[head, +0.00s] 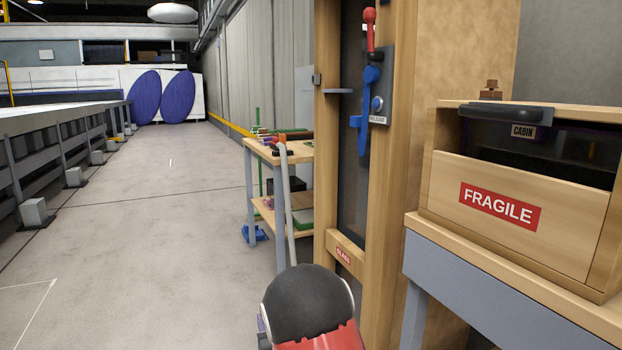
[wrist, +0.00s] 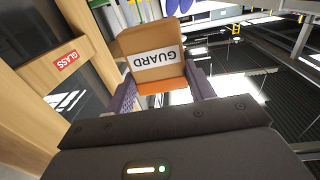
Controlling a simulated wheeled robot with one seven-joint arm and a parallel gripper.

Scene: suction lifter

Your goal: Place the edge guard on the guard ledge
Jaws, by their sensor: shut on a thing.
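The edge guard (wrist: 150,42) is a tan block with a white label reading GUARD upside down and an orange strip along its near edge. My gripper (wrist: 160,87) is shut on it, with one purple-grey finger on each side. In the head view my own arm shows at the bottom, and the gripper and guard are hidden. A small grey ledge (head: 338,91) sticks out from the left post of the wooden frame (head: 383,215); no label shows on it, so I cannot tell for sure that it is the guard ledge.
A glass pane with a red GLASS label (wrist: 66,60) stands in the frame. A blue lifter with a red handle (head: 369,30) hangs there. A FRAGILE crate (head: 502,205) sits on a bench at right. A cluttered wooden cart (head: 298,152) stands behind.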

